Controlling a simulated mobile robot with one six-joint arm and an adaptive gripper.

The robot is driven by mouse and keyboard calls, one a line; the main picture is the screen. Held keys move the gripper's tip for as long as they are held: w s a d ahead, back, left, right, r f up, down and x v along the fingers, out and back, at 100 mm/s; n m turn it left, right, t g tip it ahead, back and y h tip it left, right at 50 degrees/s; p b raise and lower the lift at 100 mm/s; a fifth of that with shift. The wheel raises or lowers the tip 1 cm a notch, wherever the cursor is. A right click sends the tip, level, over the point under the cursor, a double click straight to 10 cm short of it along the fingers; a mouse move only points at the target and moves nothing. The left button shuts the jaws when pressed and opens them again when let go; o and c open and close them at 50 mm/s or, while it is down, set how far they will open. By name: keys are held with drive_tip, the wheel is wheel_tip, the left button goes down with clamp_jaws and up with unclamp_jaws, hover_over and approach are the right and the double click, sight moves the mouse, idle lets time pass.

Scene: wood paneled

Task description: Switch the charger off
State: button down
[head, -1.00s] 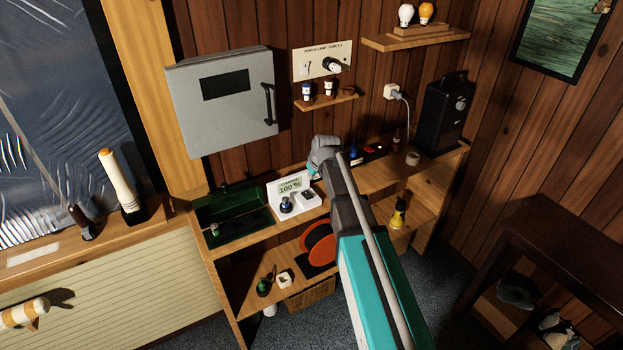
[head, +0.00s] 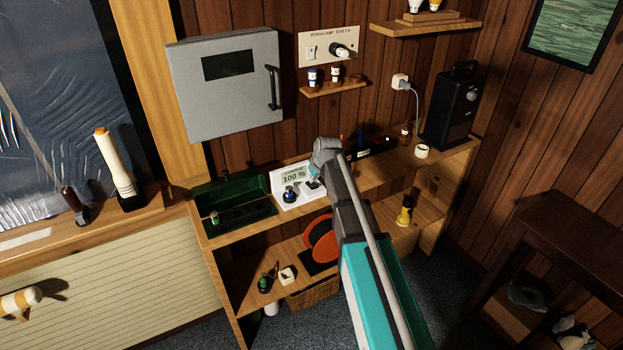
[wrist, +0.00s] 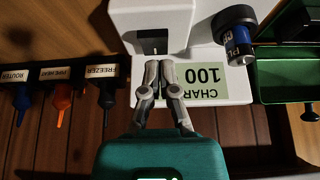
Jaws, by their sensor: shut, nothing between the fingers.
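The white charger (head: 283,201) stands on the bench top, its green display reading 100 %. In the wrist view its display (wrist: 203,83) reads "CHAR" and 100, partly covered by my gripper. A dark blue cell (head: 290,193) stands in the charger's left part; it also shows in the wrist view (wrist: 239,40). A raised white block with a dark recess (wrist: 153,35) is on the charger just beyond my fingertips. I cannot tell its switch position. My gripper (wrist: 166,66) is shut and empty, over the charger's right part. Contact cannot be told.
A green open box (head: 235,200) stands left of the charger. A dark strip with labelled plugs (head: 370,146) lies to the right, with ROUTER and FREEZER labels (wrist: 110,70) in the wrist view. A white cup (head: 421,151) and black power unit (head: 454,108) stand farther right.

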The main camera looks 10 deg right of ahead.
drive_tip(key=shift+s+d+f+b, duration=0.1)
drive_tip(key=shift+s+f+b, duration=0.15)
drive_tip(key=shift+f+b, duration=0.5)
drive_tip(key=shift+f, duration=0.15)
